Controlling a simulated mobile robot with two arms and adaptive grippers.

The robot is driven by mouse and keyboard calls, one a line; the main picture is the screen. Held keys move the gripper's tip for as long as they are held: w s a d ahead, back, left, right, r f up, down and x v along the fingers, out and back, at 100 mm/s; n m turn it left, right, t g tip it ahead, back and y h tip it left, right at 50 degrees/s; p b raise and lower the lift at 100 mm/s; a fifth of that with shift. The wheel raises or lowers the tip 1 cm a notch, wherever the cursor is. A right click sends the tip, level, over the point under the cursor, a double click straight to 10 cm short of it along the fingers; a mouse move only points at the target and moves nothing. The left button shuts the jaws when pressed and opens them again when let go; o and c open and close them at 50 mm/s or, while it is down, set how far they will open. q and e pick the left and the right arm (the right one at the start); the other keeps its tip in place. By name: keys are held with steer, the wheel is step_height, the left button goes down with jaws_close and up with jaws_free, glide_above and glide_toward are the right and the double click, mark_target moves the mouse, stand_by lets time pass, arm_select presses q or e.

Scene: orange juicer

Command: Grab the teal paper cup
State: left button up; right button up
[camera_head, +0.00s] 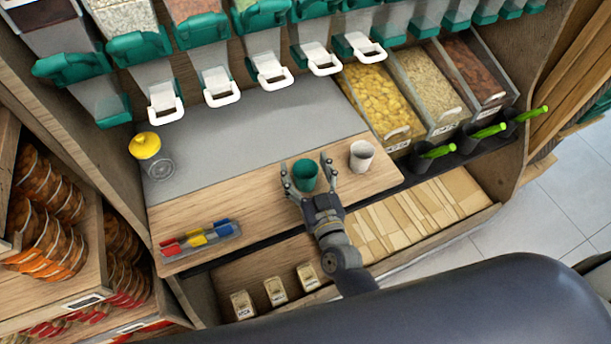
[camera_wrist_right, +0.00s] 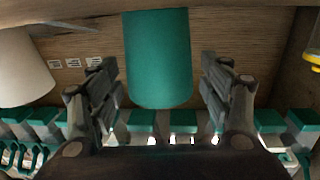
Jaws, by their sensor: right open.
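The teal paper cup (camera_head: 305,174) stands upright on the wooden counter. In the right wrist view the cup (camera_wrist_right: 158,58) fills the upper middle, between the two fingers. My right gripper (camera_head: 309,178) is open, with one finger on each side of the cup. In the right wrist view there is a visible gap between the cup and each finger of the gripper (camera_wrist_right: 160,90). My left gripper is not in view.
A white cup (camera_head: 362,156) stands just right of the right gripper. A yellow-lidded jar (camera_head: 147,155) and a tray of colored markers (camera_head: 200,237) are at left. Dispensers with white spouts (camera_head: 270,72) hang behind; bulk bins (camera_head: 385,105) stand at right.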

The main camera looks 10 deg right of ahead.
steer(key=c, duration=0.8)
steer(key=shift+c, duration=0.2)
